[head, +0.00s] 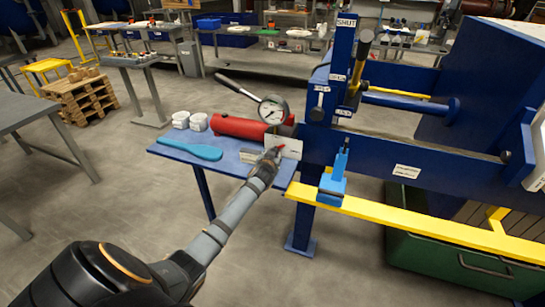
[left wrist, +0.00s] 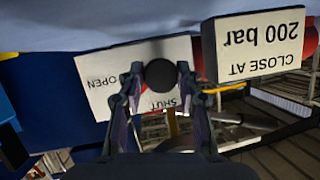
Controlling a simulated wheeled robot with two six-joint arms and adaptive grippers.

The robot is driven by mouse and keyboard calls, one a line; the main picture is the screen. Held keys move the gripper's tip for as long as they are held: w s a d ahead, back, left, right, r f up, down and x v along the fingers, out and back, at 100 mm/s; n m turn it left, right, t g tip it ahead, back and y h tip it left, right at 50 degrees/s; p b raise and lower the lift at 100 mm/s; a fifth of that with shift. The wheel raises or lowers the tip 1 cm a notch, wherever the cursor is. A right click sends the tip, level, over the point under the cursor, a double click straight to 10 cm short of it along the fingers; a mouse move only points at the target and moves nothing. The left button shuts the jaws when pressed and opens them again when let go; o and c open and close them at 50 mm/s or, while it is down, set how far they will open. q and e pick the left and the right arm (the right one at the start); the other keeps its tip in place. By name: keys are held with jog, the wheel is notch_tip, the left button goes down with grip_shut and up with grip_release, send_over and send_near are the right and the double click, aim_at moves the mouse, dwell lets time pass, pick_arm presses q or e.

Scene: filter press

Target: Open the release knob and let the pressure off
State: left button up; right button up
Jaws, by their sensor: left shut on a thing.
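My left gripper (head: 269,160) is at the pump on the blue side table, in front of a white plate (head: 291,146). In the left wrist view my left gripper (left wrist: 160,82) is shut on the dark round release knob (left wrist: 161,73), one finger on each side. The white plate behind it (left wrist: 97,84) reads OPEN and SHUT, upside down in this view. A red part shows beside the knob. In the head view the gripper mostly hides the knob. The round pressure gauge (head: 273,110) stands above the red pump cylinder (head: 238,127); its reading is too small to tell. My right gripper is not in view.
A "CLOSE AT 200 bar" sign (left wrist: 258,44) is close to the right finger. The pump's dark lever (head: 236,88) slants up left of the gauge. A blue paddle-shaped thing (head: 190,149) and white rolls (head: 198,122) lie on the table (head: 225,167). The blue press frame (head: 375,155) stands right.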

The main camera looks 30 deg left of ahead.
pick_arm(q)
jog(key=m+y+b, duration=0.2)
jog(key=m+b, duration=0.1)
jog(key=shift+d+f, duration=0.1)
jog(key=shift+f, duration=0.15)
jog(key=shift+r+m+y+b, duration=0.1)
jog(key=shift+m+y+b, duration=0.5)
jog(key=shift+m+b, duration=0.45)
jog(key=shift+t, duration=0.3)
jog(key=o, duration=0.9)
jog(key=v, duration=1.2)
jog(key=shift+d, duration=0.1)
